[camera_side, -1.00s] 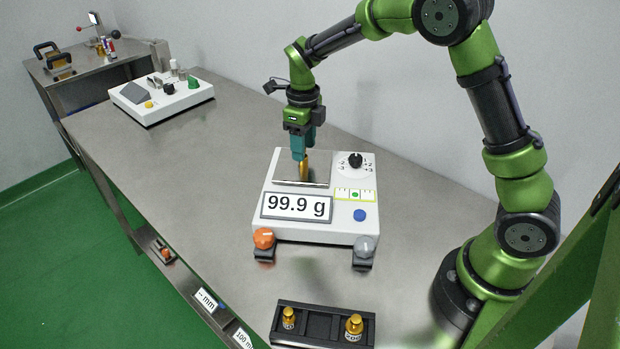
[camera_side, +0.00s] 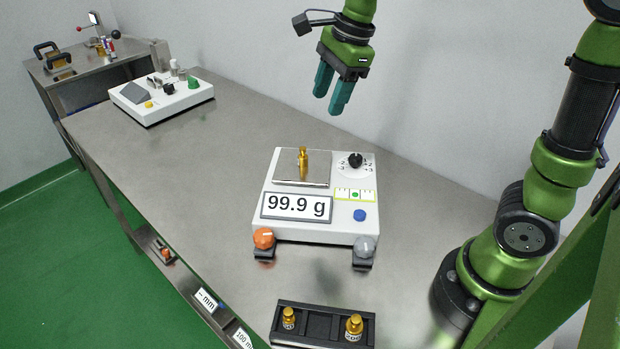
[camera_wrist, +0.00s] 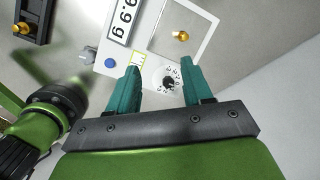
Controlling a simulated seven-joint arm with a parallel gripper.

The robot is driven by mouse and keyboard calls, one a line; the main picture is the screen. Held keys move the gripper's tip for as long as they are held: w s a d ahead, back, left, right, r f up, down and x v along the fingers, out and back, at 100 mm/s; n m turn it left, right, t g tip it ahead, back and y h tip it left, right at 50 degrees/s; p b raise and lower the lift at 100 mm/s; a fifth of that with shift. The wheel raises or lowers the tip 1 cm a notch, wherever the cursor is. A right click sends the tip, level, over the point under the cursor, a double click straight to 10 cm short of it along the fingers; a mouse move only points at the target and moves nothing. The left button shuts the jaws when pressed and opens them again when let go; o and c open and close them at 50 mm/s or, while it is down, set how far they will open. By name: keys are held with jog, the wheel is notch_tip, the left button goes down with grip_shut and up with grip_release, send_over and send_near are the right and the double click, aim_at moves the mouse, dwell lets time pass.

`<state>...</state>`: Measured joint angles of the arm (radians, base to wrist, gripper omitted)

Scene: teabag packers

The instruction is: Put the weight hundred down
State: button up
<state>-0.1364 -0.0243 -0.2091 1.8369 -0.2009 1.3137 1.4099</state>
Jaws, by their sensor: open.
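The brass weight (camera_side: 303,161) stands upright on the scale's metal pan (camera_side: 285,172). It also shows from above in the wrist view (camera_wrist: 181,36), near the middle of the pan. The white scale (camera_side: 340,232) has a display (camera_side: 297,206) reading 99.9 g. My gripper (camera_side: 336,108) is open and empty, raised well above the scale and to the right of the weight. In the wrist view its teal fingers (camera_wrist: 156,82) are apart with nothing between them, above the scale's dial side. No mark on the weight can be read.
A black holder (camera_side: 322,322) in front bears two brass weights (camera_side: 288,318) (camera_side: 354,326). An orange knob (camera_side: 264,238) and a grey knob (camera_side: 365,244) sit at the scale's front corners. A white device (camera_side: 160,98) stands at the back left. The table left of the scale is clear.

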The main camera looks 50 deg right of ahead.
jog(key=s+a+n+t, duration=0.1)
jog(key=s+n+t, duration=0.1)
jog(key=s+n, duration=0.4)
jog(key=s+a+f+n+t, duration=0.1)
jog(key=s+a+n+t, duration=0.1)
jog(key=s+n, duration=0.5)
jog(key=n, duration=0.4)
jog(key=shift+s+n+t, duration=0.3)
jog(key=shift+n, duration=0.1)
